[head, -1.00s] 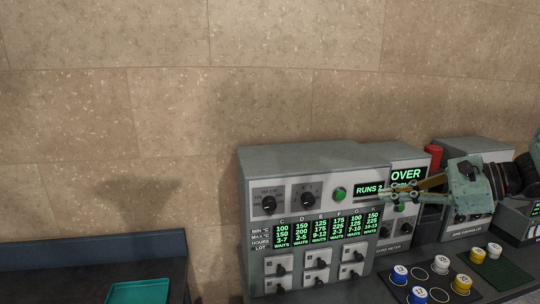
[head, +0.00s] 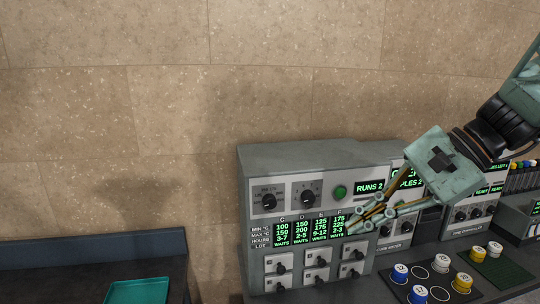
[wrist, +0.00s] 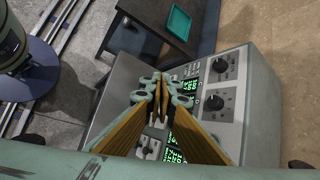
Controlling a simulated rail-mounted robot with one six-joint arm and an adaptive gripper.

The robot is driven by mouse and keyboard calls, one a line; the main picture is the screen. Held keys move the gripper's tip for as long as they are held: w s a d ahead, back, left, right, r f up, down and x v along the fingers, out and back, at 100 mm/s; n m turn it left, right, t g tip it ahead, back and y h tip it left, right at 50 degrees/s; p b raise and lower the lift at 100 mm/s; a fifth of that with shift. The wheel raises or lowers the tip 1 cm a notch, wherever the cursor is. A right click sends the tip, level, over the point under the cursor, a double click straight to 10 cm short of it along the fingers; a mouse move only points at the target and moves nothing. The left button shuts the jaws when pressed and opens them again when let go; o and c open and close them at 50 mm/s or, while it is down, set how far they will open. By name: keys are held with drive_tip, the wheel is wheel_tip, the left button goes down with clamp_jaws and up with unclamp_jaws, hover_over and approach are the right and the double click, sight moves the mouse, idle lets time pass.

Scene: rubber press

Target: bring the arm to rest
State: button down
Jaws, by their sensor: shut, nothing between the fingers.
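My gripper (head: 355,226) is in front of the right part of the grey control box (head: 315,151) in the head view. It hides part of the box's green text columns. Its fingers are closed together with nothing between them. In the wrist view my gripper (wrist: 162,84) points at the box's front with its knobs and green displays. I cannot tell whether the fingertips touch the panel.
White, blue and yellow capped jars (head: 462,283) stand on the bench right of the box. A dark green mat (head: 500,268) lies beside them. A teal tray (head: 138,292) lies on a dark table (head: 60,280) at left. Rails (wrist: 60,35) run along the floor.

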drive_tip(key=s+d+n+t+h+b, duration=0.1)
drive_tip(key=s+n+h, duration=0.7)
drive_tip(key=s, duration=1.6)
drive_tip(key=shift+s+d+r+n, duration=0.25)
drive_tip(key=shift+d+n, duration=0.35)
drive_tip(key=shift+n, duration=1.4)
drive_tip(key=c, duration=3.5)
unclamp_jaws()
